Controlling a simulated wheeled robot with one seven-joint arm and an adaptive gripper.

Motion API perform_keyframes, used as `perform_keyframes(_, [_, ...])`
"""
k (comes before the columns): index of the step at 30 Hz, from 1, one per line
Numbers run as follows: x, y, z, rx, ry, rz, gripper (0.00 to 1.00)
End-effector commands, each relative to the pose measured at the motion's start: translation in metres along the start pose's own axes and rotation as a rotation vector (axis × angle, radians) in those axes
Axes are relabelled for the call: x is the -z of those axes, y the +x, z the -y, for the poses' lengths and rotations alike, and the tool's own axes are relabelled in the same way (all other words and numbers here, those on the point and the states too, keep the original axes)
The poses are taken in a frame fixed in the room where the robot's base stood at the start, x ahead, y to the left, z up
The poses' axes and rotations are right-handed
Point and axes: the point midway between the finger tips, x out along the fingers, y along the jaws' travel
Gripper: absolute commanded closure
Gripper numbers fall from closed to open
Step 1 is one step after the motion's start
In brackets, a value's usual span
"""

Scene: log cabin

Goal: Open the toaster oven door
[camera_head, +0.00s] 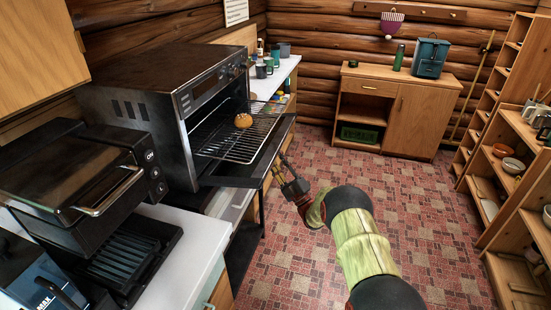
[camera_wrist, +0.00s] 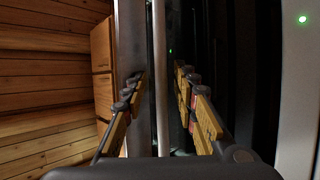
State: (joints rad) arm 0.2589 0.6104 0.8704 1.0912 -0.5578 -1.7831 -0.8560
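The toaster oven (camera_head: 140,80) is a large dark box on the left counter. Its front is open, and its dark door (camera_head: 235,181) is swung down, extending outward below the wire rack (camera_head: 215,140). A round bun (camera_head: 243,120) sits on the rack. My gripper (camera_head: 287,166) is just beyond the door's outer edge, to its right. In the wrist view my gripper (camera_wrist: 161,72) has its two fingers apart, with a slim metal bar (camera_wrist: 160,60), likely the door handle, passing between them. Gaps show beside the bar; contact cannot be made out.
A contact grill (camera_head: 80,190) with a silver handle stands at the left front. Cups (camera_head: 262,70) stand on the white counter behind the oven. A wooden cabinet (camera_head: 395,110) is at the back and shelves (camera_head: 515,160) on the right. The tiled floor (camera_head: 410,210) between is clear.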

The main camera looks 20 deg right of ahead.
Motion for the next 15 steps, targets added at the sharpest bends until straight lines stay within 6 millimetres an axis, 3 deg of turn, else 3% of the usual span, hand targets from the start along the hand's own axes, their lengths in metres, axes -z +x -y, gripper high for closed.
perform_keyframes(8, [0.000, -0.013, 0.000, 0.000, 0.000, -0.002, 0.71])
perform_keyframes(15, [-0.001, -0.061, 0.000, 0.001, 0.000, 0.003, 0.71])
